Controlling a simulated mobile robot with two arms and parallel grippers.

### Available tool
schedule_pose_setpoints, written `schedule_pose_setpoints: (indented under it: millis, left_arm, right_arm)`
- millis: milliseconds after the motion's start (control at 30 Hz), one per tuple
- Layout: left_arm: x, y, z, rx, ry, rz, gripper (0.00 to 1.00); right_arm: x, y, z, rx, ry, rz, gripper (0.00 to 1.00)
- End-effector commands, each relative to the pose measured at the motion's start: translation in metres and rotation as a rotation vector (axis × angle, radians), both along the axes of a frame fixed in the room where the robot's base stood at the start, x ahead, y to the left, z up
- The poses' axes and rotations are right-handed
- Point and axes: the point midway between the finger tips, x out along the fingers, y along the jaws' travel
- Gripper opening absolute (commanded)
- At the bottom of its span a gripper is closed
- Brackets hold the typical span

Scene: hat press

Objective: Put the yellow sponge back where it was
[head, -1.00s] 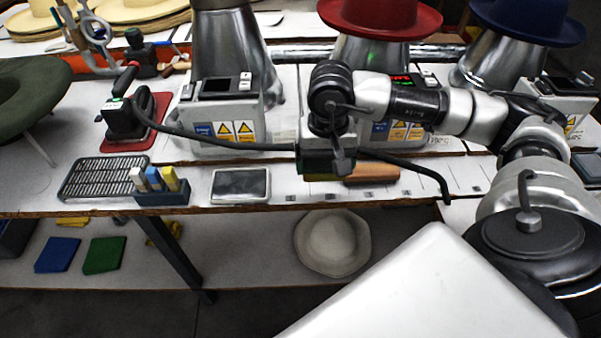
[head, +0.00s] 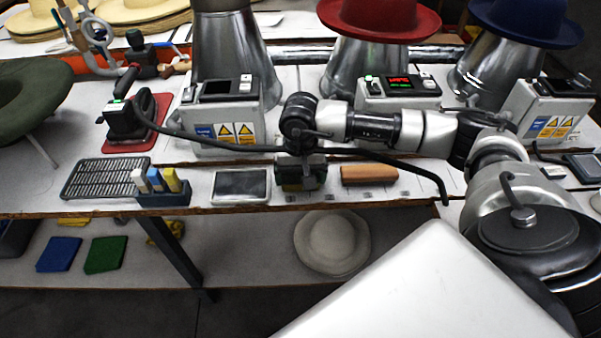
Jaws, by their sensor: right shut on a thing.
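My right gripper (head: 300,186) is low over the front of the workbench, between a dark tablet-like panel and a brown block. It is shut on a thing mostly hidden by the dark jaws. Only dull yellowish-green edges show, which fit the yellow sponge (head: 284,187). I cannot tell whether it touches the bench. Yellow pieces (head: 72,222) also lie on the lower shelf at the left. My left gripper is not in view.
The dark panel (head: 240,185) is just left of the gripper, the brown block (head: 369,174) just right. A small holder (head: 163,198) with coloured sticks and a black grate (head: 106,178) are further left. A dark cable crosses the bench. Hat presses stand behind.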

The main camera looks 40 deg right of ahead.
Motion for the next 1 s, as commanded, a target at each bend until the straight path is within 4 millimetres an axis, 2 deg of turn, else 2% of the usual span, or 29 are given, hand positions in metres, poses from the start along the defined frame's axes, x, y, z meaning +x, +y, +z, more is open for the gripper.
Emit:
schedule_pose_setpoints:
  millis: [100, 133, 200, 433, 567, 1000]
  left_arm:
    - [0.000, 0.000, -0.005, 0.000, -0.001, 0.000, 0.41]
    - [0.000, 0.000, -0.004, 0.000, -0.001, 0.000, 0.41]
    - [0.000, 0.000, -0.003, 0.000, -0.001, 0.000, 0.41]
    - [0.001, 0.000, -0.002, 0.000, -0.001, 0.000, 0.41]
    - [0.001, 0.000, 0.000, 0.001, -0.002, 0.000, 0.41]
    - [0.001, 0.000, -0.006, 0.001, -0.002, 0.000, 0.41]
  right_arm:
    - [0.000, 0.000, -0.005, 0.000, 0.000, 0.000, 0.70]
    - [0.000, 0.000, -0.003, 0.000, 0.000, 0.000, 0.92]
    - [0.000, 0.000, -0.003, 0.000, 0.000, 0.000, 1.00]
    - [0.000, 0.000, -0.001, 0.000, 0.000, 0.000, 1.00]
    - [0.000, 0.000, 0.008, 0.000, -0.002, 0.000, 1.00]
    - [0.000, 0.000, 0.097, 0.000, -0.004, 0.001, 1.00]
